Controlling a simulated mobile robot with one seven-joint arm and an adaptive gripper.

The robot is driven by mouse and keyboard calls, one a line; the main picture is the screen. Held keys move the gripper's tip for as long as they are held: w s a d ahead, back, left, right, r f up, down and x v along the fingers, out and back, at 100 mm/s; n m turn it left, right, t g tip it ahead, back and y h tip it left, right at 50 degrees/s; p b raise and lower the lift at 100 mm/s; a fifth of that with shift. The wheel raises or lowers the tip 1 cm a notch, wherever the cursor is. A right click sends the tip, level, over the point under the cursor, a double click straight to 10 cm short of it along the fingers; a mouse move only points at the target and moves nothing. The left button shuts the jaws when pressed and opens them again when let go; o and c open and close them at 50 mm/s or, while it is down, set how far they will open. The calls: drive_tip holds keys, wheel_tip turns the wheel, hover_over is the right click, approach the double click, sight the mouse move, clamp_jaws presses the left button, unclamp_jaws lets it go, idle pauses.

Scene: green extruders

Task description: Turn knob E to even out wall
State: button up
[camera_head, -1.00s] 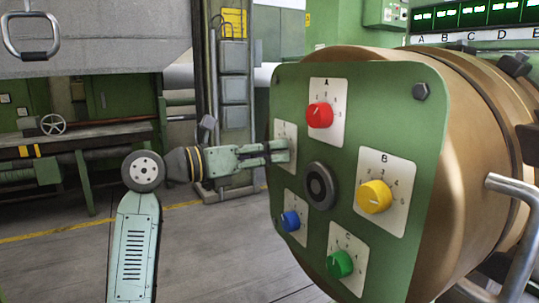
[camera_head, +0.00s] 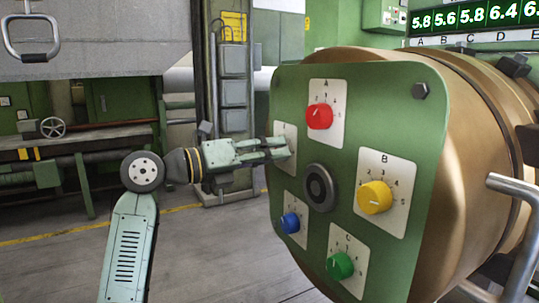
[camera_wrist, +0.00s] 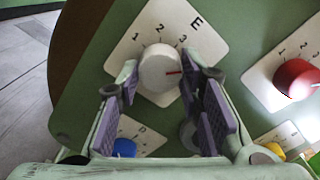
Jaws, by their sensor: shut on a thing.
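Knob E (camera_wrist: 158,66) is a white round knob on a white plate marked E, with numerals 1, 2 and 3 showing. Its red pointer line points right, a little past the 3. My gripper (camera_wrist: 166,84) has its fingers on either side of the knob and is shut on it. In the head view my gripper (camera_head: 284,148) reaches the left plate of the green panel (camera_head: 352,100) and hides knob E. The display (camera_head: 475,21) reads 5.8, 5.6, 5.8, 6.4 over A to D; the E value is cut off after a 6.
Around the hub (camera_head: 320,187) sit red knob A (camera_head: 320,116), yellow knob B (camera_head: 374,197), green knob C (camera_head: 340,265) and blue knob D (camera_head: 290,222). The blue knob (camera_wrist: 124,148) lies close below my fingers. A metal handle (camera_head: 520,240) is at the right.

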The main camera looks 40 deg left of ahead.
drive_tip(key=o, duration=1.2)
drive_tip(key=shift+c, duration=0.2)
drive_tip(key=shift+s, duration=0.1)
drive_tip(key=v, duration=1.2)
